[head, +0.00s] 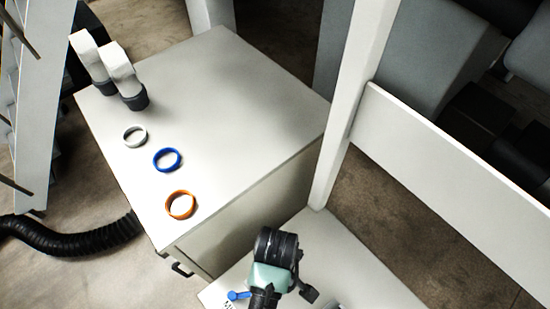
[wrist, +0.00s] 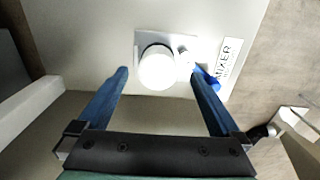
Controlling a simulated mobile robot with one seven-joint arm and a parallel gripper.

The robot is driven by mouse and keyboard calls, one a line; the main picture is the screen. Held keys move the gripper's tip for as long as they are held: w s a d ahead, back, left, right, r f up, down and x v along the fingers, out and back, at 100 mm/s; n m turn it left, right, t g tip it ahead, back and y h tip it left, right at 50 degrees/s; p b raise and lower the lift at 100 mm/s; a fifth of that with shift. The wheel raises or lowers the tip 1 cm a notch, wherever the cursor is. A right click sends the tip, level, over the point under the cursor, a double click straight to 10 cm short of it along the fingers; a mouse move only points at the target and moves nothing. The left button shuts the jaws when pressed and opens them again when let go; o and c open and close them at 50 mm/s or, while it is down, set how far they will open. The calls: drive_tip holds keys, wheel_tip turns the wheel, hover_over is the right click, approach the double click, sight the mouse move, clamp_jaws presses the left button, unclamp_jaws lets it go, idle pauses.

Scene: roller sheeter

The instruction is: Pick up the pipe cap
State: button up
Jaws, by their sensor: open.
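A white round, cap-like piece (wrist: 157,68) stands on a small pale square plate in the wrist view. It is probably the pipe cap, but I cannot be sure. My gripper (wrist: 159,74) is open, its two blue fingers spread to the left and right of this piece. Clear gaps show on both sides, and nothing is held. I cannot tell the height of the fingertips above it. In the head view my dark and teal wrist is over the low white surface at the bottom, and it hides the round piece and the fingers.
A blue lever (wrist: 207,79) sits close to the right finger, beside a MIXER label (wrist: 228,57). A white cabinet (head: 235,95) carries grey, blue (head: 167,160) and orange (head: 180,205) rings and two white bent pipes (head: 119,62). A white post (head: 352,95) rises beside it.

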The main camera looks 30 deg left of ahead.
drive_tip(key=shift+w+a+f+p, duration=0.1)
drive_tip(key=shift+a+f, duration=0.05)
drive_tip(key=shift+f, duration=0.9)
drive_tip(key=shift+w+a+f+p, duration=0.1)
drive_tip(key=shift+f+p, duration=0.05)
drive_tip(key=shift+f, duration=0.95)
drive_tip(key=shift+w+a+f+p, duration=0.1)
drive_tip(key=shift+a+f, duration=0.05)
drive_tip(key=shift+f, duration=0.9)
drive_tip(key=c, duration=1.4)
drive_tip(key=shift+o, duration=0.2)
drive_tip(key=shift+r, duration=0.15)
wheel_tip(320, 180, up, 10)
drive_tip(key=shift+f, duration=0.1)
